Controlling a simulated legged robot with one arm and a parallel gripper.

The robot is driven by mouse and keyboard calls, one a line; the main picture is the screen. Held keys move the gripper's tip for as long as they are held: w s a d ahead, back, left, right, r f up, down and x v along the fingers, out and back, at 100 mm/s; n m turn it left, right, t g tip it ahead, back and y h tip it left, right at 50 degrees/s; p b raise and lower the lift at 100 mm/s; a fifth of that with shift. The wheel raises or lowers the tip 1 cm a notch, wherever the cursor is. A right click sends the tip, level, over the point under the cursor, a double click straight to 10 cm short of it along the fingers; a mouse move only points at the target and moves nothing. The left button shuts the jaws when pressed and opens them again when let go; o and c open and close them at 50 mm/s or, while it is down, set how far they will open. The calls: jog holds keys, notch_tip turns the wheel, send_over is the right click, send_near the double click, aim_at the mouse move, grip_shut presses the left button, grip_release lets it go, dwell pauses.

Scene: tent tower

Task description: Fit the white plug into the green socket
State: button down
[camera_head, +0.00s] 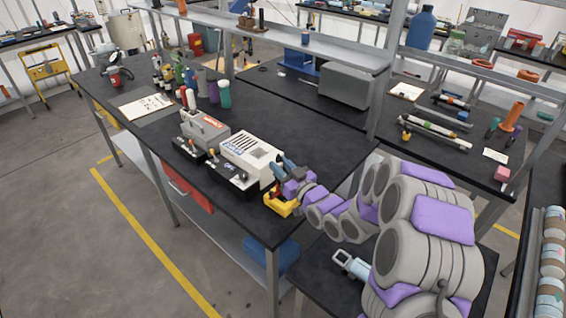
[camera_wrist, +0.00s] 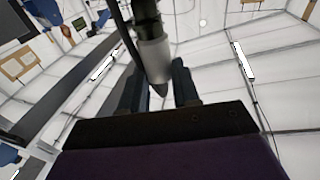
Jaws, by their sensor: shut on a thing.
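In the wrist view, a pale grey-white cylinder with a dark upper part and a tapered tip, which looks like the white plug (camera_wrist: 154,62), sits between the two dark fingers of my gripper (camera_wrist: 158,80). My gripper is shut on it. In the head view, my gripper (camera_head: 281,163) is beside the white vented box (camera_head: 250,155) near the bench's front right edge. The plug cannot be made out there. I cannot make out a green socket in either view.
A grey box (camera_head: 205,132) and small black units with knobs (camera_head: 232,180) stand beside the white box. A yellow object (camera_head: 283,203) is at the bench edge by my wrist. Bottles (camera_head: 224,93) stand farther back. Shelf posts (camera_head: 388,85) rise behind. The bench's middle is clear.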

jog(key=shift+d+f, duration=0.15)
jog(key=shift+f, duration=0.4)
jog(key=shift+d+f, duration=0.15)
jog(key=shift+f, duration=0.4)
jog(key=shift+d, duration=0.75)
dwell(0.6)
jog(key=shift+a+r, duration=0.1)
jog(key=shift+a, duration=0.1)
jog(key=shift+a, duration=0.35)
jog(key=shift+d, duration=0.5)
dwell(0.4)
